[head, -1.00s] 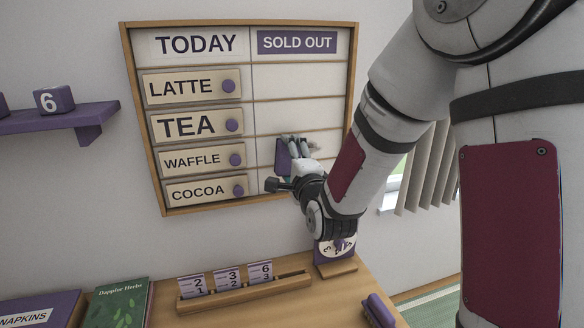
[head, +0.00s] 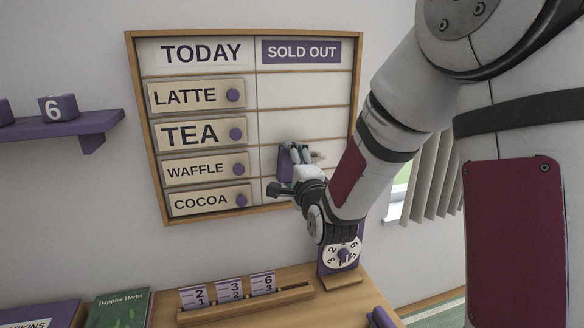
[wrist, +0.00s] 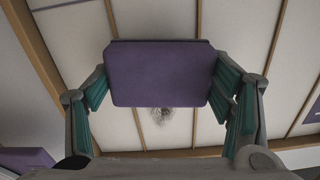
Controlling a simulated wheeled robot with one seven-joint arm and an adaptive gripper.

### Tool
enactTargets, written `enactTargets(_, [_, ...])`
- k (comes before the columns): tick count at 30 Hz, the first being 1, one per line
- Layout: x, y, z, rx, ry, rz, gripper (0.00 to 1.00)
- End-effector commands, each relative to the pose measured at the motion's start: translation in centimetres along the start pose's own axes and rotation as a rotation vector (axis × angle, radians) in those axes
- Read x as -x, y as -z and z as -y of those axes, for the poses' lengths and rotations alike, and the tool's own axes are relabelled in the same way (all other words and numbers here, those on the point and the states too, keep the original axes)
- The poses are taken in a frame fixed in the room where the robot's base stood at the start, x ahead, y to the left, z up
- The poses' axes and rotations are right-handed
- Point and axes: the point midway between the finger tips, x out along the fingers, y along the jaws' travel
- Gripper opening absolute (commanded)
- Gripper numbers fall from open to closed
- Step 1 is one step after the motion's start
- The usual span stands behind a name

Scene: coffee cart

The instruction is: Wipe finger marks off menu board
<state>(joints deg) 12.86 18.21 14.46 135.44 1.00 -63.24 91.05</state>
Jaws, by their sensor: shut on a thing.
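The menu board (head: 300,92) hangs on the wall, with a wooden frame and pale rows. A grey smudge (wrist: 162,115) shows just below the pad's edge in the wrist view. In the head view, a faint dark mark (head: 318,157) lies right of my fingers, in the right column. My gripper (head: 297,160) is shut on a purple rectangular pad (wrist: 160,75), which also shows in the head view (head: 285,164). The pad is in front of the lower right column. I cannot tell whether it touches the board.
Name plates with purple knobs, such as the TEA plate (head: 190,134), fill the left column. Below are a number-card rack (head: 247,303), a dial stand (head: 342,257) and a green book (head: 119,309). A purple shelf (head: 75,122) is at left.

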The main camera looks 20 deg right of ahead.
Motion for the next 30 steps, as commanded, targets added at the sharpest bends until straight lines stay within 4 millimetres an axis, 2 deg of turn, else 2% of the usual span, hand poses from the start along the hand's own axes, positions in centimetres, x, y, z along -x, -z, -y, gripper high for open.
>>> enactTargets(30, [-1.9,0.0,0.0,0.000,0.000,0.000,0.52])
